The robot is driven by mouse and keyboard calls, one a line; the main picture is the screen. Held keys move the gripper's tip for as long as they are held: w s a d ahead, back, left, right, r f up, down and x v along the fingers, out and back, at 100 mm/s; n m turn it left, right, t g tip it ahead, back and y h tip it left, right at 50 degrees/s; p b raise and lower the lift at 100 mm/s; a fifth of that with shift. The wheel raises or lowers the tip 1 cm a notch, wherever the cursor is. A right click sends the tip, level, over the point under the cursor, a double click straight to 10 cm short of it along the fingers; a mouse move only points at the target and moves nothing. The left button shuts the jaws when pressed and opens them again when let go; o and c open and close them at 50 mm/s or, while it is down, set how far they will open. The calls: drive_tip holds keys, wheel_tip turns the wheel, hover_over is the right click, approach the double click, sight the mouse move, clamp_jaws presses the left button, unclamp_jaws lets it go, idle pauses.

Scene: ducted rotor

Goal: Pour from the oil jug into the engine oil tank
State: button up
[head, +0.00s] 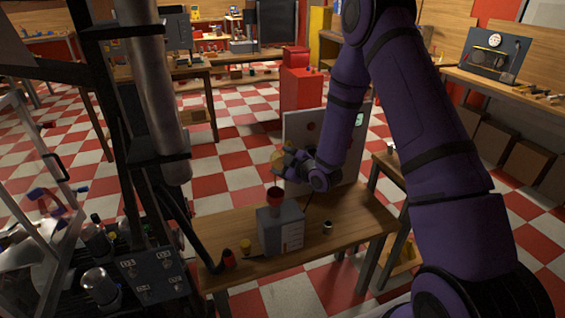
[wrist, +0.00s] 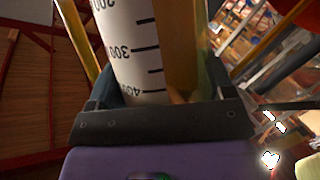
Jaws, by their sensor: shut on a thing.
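The oil jug (head: 278,158) is a small yellowish vessel held above the wooden table in the head view. In the wrist view the jug (wrist: 128,45) fills the middle, with a white scale marked in black and an amber side. My gripper (head: 286,164) is shut on it. The engine oil tank appears to be the grey box (head: 281,232) on the table, with a dark red funnel (head: 275,197) on top. The jug shows just above the funnel in the picture, apart from it. I cannot tell the jug's exact tilt, and its mouth is unclear.
The wooden table (head: 350,215) also bears a small dark-rimmed cup (head: 327,225), a yellow cap (head: 246,246) and a red-and-black item (head: 228,259). A pale panel (head: 345,140) stands behind my gripper. A dark frame crowds the left side.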

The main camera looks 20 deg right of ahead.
drive_tip(key=shift+a+f+n+t, duration=0.1)
drive_tip(key=shift+f+n+t, duration=0.2)
drive_tip(key=shift+s, duration=0.1)
idle(3.3)
drive_tip(key=shift+f+n, duration=0.15)
drive_tip(key=shift+n, duration=0.35)
drive_tip(key=shift+t, duration=0.3)
idle(2.6)
drive_tip(key=shift+s+a+f+n, duration=0.1)
drive_tip(key=shift+f+n, duration=0.05)
drive_tip(key=shift+n, duration=0.25)
idle(0.5)
